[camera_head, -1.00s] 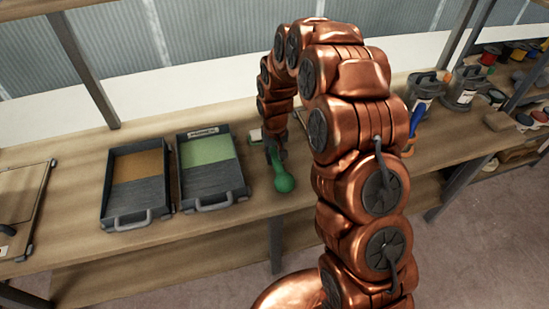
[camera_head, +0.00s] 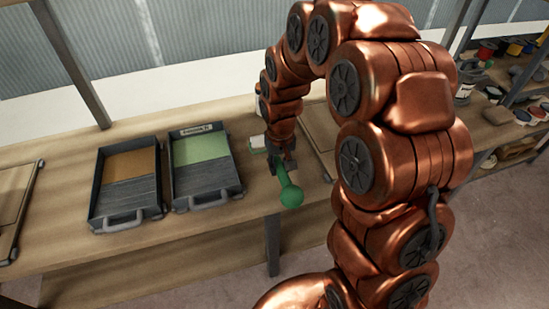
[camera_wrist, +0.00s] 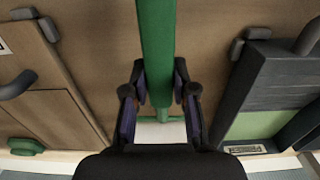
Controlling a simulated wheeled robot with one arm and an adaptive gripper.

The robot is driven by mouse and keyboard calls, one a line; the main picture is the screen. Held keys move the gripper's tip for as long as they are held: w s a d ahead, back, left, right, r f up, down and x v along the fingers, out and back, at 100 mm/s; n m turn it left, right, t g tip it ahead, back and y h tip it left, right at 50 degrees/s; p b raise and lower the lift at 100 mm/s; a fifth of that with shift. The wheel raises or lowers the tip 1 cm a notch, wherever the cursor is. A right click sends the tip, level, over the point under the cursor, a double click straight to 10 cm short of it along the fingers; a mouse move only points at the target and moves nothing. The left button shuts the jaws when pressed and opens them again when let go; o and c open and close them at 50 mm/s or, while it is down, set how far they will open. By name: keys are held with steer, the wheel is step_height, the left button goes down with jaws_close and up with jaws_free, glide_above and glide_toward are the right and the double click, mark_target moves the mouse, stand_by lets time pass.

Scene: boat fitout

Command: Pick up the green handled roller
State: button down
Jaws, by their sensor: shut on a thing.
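The green handled roller shows its rounded green handle (camera_head: 290,193) in the head view, near the front edge of the workbench. In the wrist view the green handle (camera_wrist: 156,45) runs straight down between the two fingers. A pale roller head (camera_wrist: 160,132) with a green frame shows beyond the fingertips; a pale part also shows in the head view (camera_head: 257,143). My gripper (camera_head: 281,165) is shut on the handle, with a finger on each side in the wrist view (camera_wrist: 158,100). I cannot tell whether the roller is clear of the bench.
Left of the roller are a tray with green paint (camera_head: 204,195) and a tray with brown paint (camera_head: 125,212). A flat wooden case (camera_head: 318,128) lies to the right, partly behind my arm. Tins and bowls (camera_head: 497,116) stand on the far right.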

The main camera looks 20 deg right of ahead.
mark_target(288, 183)
steer(key=s, duration=0.2)
steer(key=s+b, duration=0.1)
steer(key=s, duration=0.4)
steer(key=shift+r+b, duration=0.35)
steer(key=shift+r, duration=0.05)
steer(key=w, duration=1.5)
steer(key=shift+f, duration=0.1)
steer(key=shift+w+f, duration=0.1)
steer(key=shift+w, duration=0.15)
